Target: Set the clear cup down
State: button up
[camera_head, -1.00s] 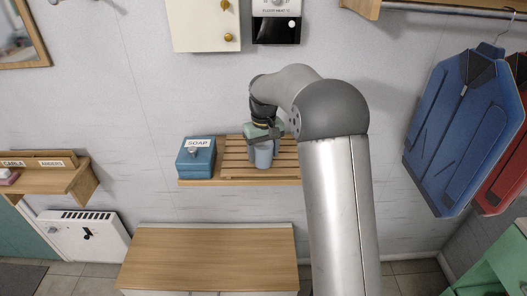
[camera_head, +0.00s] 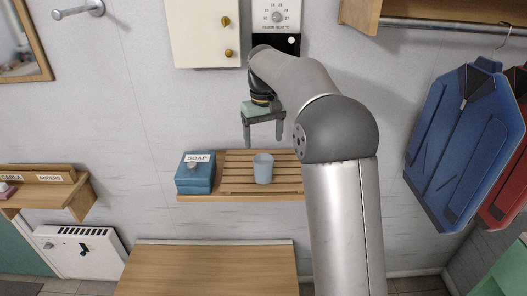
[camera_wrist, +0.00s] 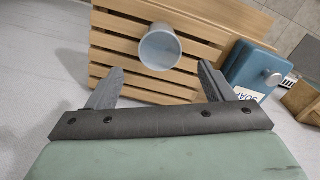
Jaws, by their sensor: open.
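The clear cup (camera_head: 263,169), a pale bluish tumbler, stands upright on the slatted wooden shelf (camera_head: 235,187). In the wrist view the cup (camera_wrist: 159,47) shows from above, mouth toward the camera, on the slats. My gripper (camera_head: 264,146) is open and empty, above the cup and apart from it. In the wrist view its two fingers (camera_wrist: 160,82) are spread wide, with the cup beyond them.
A blue soap box (camera_head: 195,174) stands on the shelf just left of the cup. A wooden bench top (camera_head: 205,270) lies below. A cream cabinet (camera_head: 203,35) and a black-and-white control box (camera_head: 277,18) hang on the wall above. Jackets (camera_head: 462,145) hang at the right.

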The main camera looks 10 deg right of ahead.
jog(key=s+m, duration=0.1)
jog(key=s, duration=1.7)
jog(key=s+f, duration=0.5)
jog(key=s, duration=0.4)
jog(key=s+f+m+t, duration=0.1)
jog(key=s+f, duration=0.4)
jog(key=s, duration=0.4)
jog(key=shift+d, duration=0.25)
jog(key=shift+f, duration=0.1)
